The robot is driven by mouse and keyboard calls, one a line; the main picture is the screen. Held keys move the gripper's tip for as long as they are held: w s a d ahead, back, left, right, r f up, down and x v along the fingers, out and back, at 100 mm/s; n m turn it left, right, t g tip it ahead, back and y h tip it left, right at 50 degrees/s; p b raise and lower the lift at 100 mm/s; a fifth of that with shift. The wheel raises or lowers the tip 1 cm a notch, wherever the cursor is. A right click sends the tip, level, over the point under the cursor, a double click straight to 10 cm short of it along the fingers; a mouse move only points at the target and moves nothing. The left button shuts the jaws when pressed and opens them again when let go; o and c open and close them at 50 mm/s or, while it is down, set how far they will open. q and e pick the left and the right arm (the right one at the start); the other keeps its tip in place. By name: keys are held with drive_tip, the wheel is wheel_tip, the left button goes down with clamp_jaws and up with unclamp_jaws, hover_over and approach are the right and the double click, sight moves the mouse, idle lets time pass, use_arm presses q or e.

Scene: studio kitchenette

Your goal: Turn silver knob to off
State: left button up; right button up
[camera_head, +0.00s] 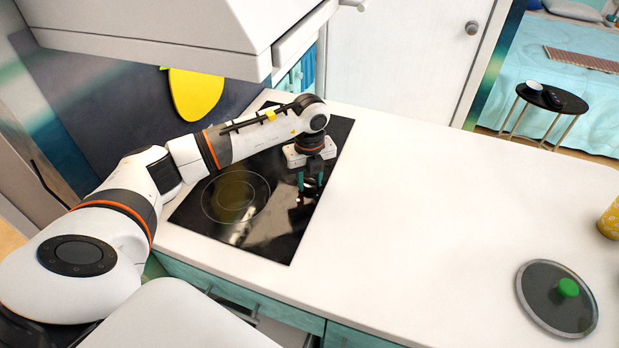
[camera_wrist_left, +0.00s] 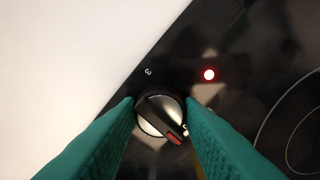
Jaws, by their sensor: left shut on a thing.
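The silver knob (camera_wrist_left: 160,115) sits on the black cooktop (camera_wrist_left: 225,35) in the left wrist view. It has a dark bar across it with a red mark at its lower right end. My left gripper (camera_wrist_left: 161,118) has its two green fingers on either side of the knob, shut on it. A red light (camera_wrist_left: 209,75) glows on the glass near the knob. In the head view my left gripper (camera_head: 311,183) points down at the right part of the cooktop (camera_head: 275,235); the knob is too small to make out there. My right gripper does not show.
A white counter (camera_head: 430,200) is largely clear right of the cooktop. A glass lid (camera_head: 540,305) with a green handle lies at the lower right. A yellow object (camera_head: 610,220) stands at the right edge. A white range hood (camera_head: 190,40) overhangs the arm.

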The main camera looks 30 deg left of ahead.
sight(309, 180)
use_arm(q)
drive_tip(key=shift+w+r+n, duration=0.1)
drive_tip(key=shift+n, duration=0.4)
drive_tip(key=o, duration=1)
wheel_tip(309, 180, up, 12)
drive_tip(key=b, duration=0.2)
drive_tip(key=shift+b, duration=0.35)
